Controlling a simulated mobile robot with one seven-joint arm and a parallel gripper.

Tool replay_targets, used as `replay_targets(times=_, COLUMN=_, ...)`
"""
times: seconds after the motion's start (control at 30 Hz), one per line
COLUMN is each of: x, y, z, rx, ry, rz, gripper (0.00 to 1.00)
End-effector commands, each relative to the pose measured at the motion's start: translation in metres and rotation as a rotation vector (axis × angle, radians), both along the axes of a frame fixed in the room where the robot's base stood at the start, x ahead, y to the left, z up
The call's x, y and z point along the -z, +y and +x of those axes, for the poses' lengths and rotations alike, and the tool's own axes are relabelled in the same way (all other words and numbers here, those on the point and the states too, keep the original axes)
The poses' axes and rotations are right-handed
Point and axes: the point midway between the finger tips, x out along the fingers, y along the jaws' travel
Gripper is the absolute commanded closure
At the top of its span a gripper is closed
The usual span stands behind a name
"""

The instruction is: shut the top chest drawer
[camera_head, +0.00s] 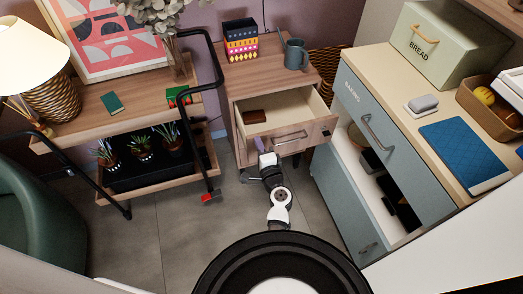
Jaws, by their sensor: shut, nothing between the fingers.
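The small wooden chest (262,75) stands against the back wall. Its top drawer (310,138) is pulled out, with its pale inside showing and a bar handle on its front. A small brown item (255,116) lies in the drawer. My gripper (260,147) is shut and empty. It is at the left part of the drawer front, left of the handle. I cannot tell whether it touches the front. My white and black arm hides part of the chest's lower front.
A wooden trolley (120,108) with a black frame and potted plants stands to the left. A blue-grey cabinet (385,135) with an open compartment stands close on the right. Grey floor is clear at front left.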

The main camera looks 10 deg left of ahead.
Motion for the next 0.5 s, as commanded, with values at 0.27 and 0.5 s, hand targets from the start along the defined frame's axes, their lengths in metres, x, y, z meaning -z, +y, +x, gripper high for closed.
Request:
replay_targets(times=0.27, x=0.001, y=0.033, z=0.056, rx=-0.003, ry=-0.005, rz=-0.003, gripper=1.0)
replay_targets(times=0.5, x=0.001, y=0.056, z=0.097, rx=-0.002, ry=-0.004, rz=0.0, gripper=1.0)
